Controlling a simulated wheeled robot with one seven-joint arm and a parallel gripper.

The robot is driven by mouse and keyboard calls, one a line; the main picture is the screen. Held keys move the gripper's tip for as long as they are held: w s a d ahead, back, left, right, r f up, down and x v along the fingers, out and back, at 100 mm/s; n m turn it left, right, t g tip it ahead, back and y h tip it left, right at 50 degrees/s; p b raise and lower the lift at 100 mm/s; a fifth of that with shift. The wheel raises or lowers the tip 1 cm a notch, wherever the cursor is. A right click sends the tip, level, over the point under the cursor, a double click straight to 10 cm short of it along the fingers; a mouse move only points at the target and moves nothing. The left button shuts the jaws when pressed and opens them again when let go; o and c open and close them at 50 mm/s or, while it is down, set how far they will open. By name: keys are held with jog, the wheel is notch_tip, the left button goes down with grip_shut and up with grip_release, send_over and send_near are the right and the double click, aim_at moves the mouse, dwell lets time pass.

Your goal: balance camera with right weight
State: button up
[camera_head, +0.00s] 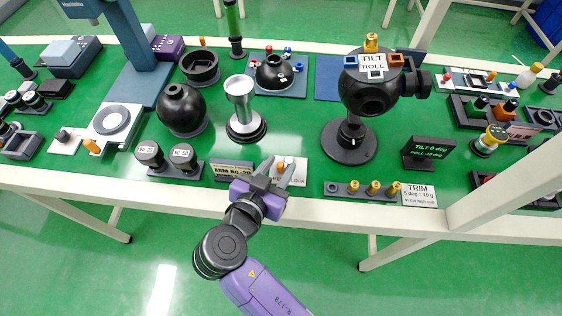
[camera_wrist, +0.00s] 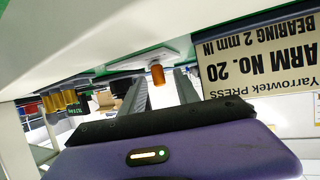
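The black gimbal camera (camera_head: 362,95) stands on a round base, with a TILT/ROLL label and a brass weight (camera_head: 371,42) on top. Coloured cups surround the label. The display (camera_head: 428,150) reads TILT 0 deg; its ROLL line seems to read about 10 deg, sign unclear. The weight rack (camera_head: 350,189) holds several brass weights (camera_head: 374,187); its leftmost place looks empty. My gripper (camera_head: 279,163) is open at the white LOCK plate (camera_head: 298,176). The small orange peg (camera_wrist: 157,74) on that plate shows between my fingertips, with gaps beside it.
A TRIM card (camera_head: 420,195) lies right of the rack. The ARM No. 20 plate (camera_head: 233,171) and two black knobs (camera_head: 183,155) are left of my gripper. A silver cup stand (camera_head: 243,110) stands behind it. A white post (camera_head: 510,185) crosses the right.

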jog(key=shift+w+d+f, duration=0.25)
jog(key=shift+w, duration=0.35)
